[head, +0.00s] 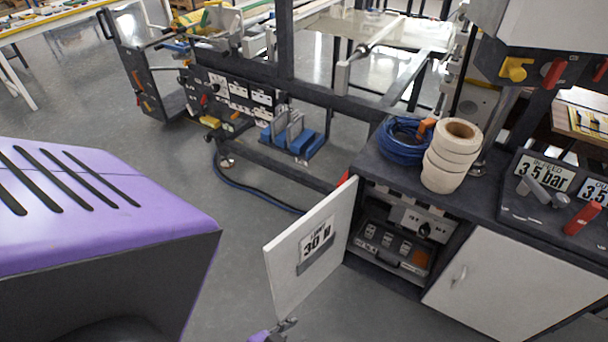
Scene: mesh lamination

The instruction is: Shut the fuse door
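The white fuse door (288,268) stands wide open, swung out to the left of the dark cabinet opening. A small part of a gripper, seemingly my left (284,327), shows at the bottom edge of the picture, just below the door's lower edge. Its fingers are mostly cut off, so I cannot tell whether it touches the door. My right gripper is not in view.
Another white door (515,290) with a handle is shut at the right. A blue cable coil (402,140) and stacked white rolls (451,156) sit on the cabinet top. A dark hose (248,188) lies on the floor left of the door. Floor before the compartment is clear.

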